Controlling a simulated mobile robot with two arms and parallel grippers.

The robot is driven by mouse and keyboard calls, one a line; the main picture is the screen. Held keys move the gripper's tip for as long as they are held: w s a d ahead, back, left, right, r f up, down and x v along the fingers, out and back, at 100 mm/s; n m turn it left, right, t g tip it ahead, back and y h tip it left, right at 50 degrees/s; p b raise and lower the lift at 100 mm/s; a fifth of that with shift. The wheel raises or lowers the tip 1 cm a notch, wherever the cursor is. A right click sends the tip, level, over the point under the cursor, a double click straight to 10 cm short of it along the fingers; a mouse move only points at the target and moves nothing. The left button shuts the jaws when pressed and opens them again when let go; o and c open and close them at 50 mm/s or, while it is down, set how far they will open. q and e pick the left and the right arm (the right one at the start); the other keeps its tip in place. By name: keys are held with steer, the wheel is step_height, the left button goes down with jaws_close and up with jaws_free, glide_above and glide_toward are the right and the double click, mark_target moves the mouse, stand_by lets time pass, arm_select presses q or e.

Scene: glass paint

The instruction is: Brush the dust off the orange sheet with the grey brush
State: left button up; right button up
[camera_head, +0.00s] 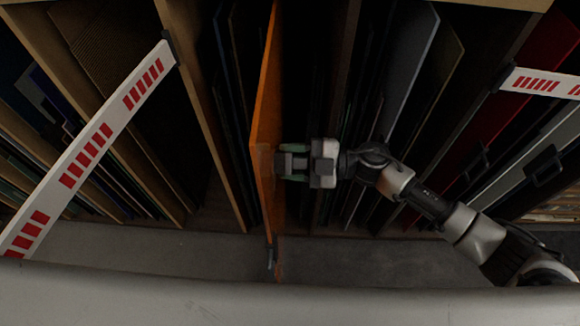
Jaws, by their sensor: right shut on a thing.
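The orange sheet (268,95) stands upright, nearly edge-on, in a slot of the rack near the middle. A paler, dusty-looking patch (262,160) shows on its lower part. My right gripper (288,162) comes in from the right and is at the sheet's right side, level with that patch. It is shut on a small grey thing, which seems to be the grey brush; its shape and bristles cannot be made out. Whether it touches the sheet is unclear. My left gripper is not in view.
Wooden rack dividers (205,110) and several upright sheets stand close on both sides. White bars with red stripes cross at the left (90,150) and right (540,82). A small dark piece (270,257) is at the orange sheet's lower end. A pale ledge (150,295) runs along the front.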

steer(key=shift+w+b, duration=0.65)
steer(key=shift+w, duration=0.8)
steer(key=shift+w+d+r, duration=0.15)
steer(key=shift+w+r, duration=0.15)
steer(key=shift+r, duration=0.15)
steer(key=shift+w+d+f, duration=0.1)
steer(key=shift+w+d, duration=0.15)
steer(key=shift+d, duration=0.4)
glide_toward(276, 144)
steer(key=shift+s+d, duration=0.15)
steer(key=shift+d, duration=0.9)
